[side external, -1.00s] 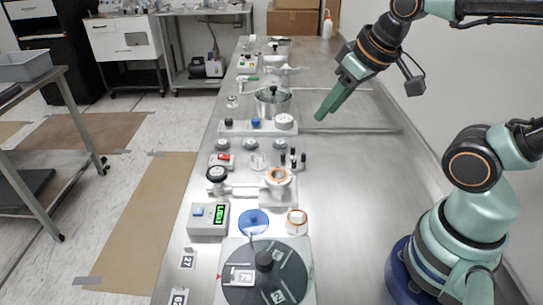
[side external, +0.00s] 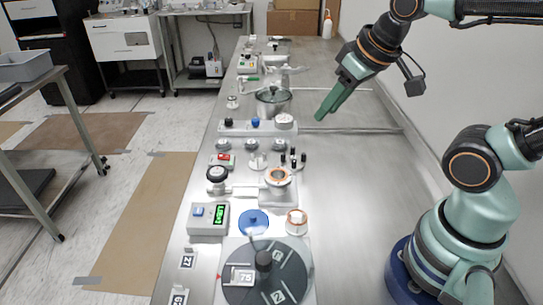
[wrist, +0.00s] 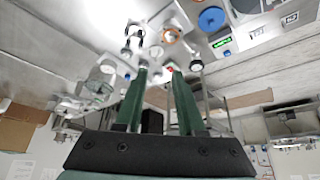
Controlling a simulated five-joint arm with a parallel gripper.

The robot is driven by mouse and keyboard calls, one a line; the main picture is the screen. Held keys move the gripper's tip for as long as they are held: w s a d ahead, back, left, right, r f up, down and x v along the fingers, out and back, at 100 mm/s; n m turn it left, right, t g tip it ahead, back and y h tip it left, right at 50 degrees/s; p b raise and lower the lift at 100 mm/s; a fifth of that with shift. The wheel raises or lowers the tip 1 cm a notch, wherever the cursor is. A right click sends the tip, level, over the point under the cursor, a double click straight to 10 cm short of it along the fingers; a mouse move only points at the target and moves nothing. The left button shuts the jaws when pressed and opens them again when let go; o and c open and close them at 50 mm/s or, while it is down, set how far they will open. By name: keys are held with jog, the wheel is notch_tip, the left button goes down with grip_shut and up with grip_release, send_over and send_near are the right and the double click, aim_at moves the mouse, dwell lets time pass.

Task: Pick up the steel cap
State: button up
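I cannot tell for sure which piece is the steel cap. Likely candidates are the small round silver pieces, on the left (side external: 223,145), in the middle (side external: 251,145) and on the right (side external: 279,145), in a row mid-bench. My gripper (side external: 322,116) hangs in the air right of the pot, pointing down and left, apart from everything on the bench. In the wrist view, its two green fingers (wrist: 157,70) stand apart with nothing held between them. The bench pieces look small and tilted there, and no cap can be picked out.
A pot with a lid (side external: 273,104) stands behind the row. In front are an orange-ringed fitting (side external: 278,177), a blue disc (side external: 253,222), a green-display box (side external: 208,218) and a dark turntable (side external: 264,283). The bench's right side (side external: 350,200) is clear.

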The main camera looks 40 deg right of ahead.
jog(key=o, duration=1)
